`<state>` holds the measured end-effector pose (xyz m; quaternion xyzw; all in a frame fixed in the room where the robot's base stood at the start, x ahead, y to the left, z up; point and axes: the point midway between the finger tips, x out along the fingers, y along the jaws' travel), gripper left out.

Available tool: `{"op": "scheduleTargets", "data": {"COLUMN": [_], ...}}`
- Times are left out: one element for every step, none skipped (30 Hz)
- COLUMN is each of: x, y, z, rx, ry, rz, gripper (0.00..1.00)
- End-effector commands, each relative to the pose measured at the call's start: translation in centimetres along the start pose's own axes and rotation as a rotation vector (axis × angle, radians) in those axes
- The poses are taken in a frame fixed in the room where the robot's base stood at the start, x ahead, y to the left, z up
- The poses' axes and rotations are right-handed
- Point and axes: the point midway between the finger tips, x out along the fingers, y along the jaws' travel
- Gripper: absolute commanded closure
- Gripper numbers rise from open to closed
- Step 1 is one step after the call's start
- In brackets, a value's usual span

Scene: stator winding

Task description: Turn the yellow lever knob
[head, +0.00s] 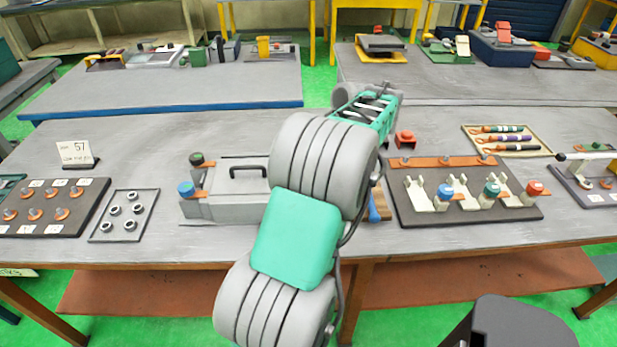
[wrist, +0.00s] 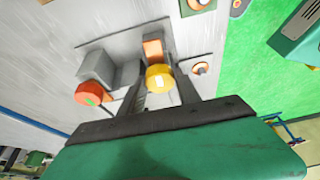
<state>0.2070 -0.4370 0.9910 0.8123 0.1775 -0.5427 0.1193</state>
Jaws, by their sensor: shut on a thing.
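The yellow lever knob (wrist: 159,77) is in the middle of the wrist view, at the near end of an orange lever piece (wrist: 153,49) over a grey panel. My gripper (wrist: 160,85) has one dark finger on each side of the knob and is shut on it. The knob's sides are partly covered by the fingers. In the head view my arm hides the knob and the gripper's fingertips.
In the wrist view, a red-orange knob (wrist: 89,93) and a grey block (wrist: 97,67) stand close left of the fingers. A small round terminal (wrist: 200,68) is close right. In the head view, a rack with coloured levers (head: 465,205) lies right of my arm.

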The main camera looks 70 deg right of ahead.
Motion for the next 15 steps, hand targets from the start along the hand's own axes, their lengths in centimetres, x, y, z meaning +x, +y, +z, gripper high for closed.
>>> {"op": "scheduleTargets", "data": {"x": [0.58,0.58,0.59,0.59,0.60,0.60,0.60,0.60,0.60,0.60,0.60,0.61,0.61,0.60,0.56], "y": [-0.35,-0.35,-0.35,-0.35,-0.35,-0.35,-0.35,-0.35,-0.35,-0.35,-0.36,-0.36,-0.36,-0.35,-0.32], "z": [0.12,0.12,0.12,0.12,0.12,0.12,0.12,0.12,0.11,0.11,0.11,0.11,0.11,0.10,0.09], "rx": [0.001,-0.001,-0.002,-0.002,-0.002,-0.002,-0.002,-0.002,-0.002,-0.002,-0.002,-0.001,-0.001,-0.001,-0.001], "ry": [0.004,0.004,0.004,0.004,0.004,0.004,0.004,0.004,0.004,0.004,0.004,0.004,0.004,0.004,0.004], "rz": [-0.017,-0.017,-0.017,-0.018,-0.018,-0.018,-0.017,-0.017,-0.017,-0.017,-0.017,-0.017,-0.017,-0.017,-0.016], "gripper": [1.00,1.00,1.00,1.00,1.00,1.00,1.00,1.00,1.00,1.00,1.00,1.00,0.58,0.56,0.52]}}
